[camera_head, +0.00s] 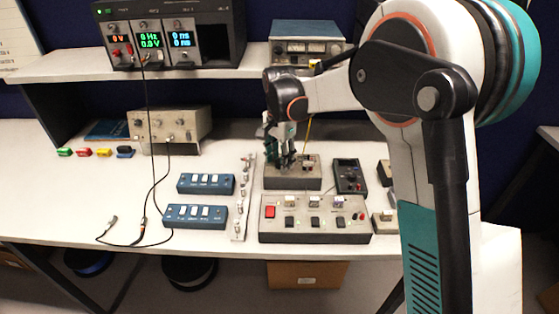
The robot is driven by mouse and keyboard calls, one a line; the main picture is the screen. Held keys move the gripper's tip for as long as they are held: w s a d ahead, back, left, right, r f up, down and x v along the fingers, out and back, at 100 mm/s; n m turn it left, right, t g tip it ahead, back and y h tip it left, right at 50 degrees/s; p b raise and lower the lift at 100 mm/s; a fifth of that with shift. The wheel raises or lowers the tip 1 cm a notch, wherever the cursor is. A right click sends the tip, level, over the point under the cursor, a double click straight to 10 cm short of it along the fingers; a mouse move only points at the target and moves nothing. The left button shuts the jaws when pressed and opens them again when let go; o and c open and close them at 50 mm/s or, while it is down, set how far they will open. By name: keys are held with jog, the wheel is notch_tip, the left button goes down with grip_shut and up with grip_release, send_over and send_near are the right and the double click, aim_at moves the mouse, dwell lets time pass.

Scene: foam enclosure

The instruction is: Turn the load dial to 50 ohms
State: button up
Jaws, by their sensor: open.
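My gripper (286,158) is at the end of the white and black arm, pointing down over a grey box (291,184) near the middle right of the bench. The fingers are dark with green parts, and they are open. They stand at the top of the grey box, and part of the box top is hidden behind them. I cannot tell whether the fingers touch anything. The load dial is not clearly visible; I cannot tell whether it is the part under the fingers. No ohm markings can be read.
A switch panel (315,221) with a red button lies in front of the grey box. A black meter (349,176) stands to its right and a metal strip (243,197) to its left. Blue switch boxes (206,184) lie further left. The shelf (210,72) with instruments is above.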

grip_shut()
jog(key=shift+n, duration=0.3)
jog(key=n+p, duration=0.2)
jog(key=n, duration=0.1)
jog(key=shift+n, duration=0.4)
jog(key=n+p, duration=0.1)
jog(key=n, duration=0.3)
jog(key=shift+n, duration=0.3)
jog(key=n+p, duration=0.1)
jog(key=n, duration=0.7)
jog(key=shift+n+p, duration=0.3)
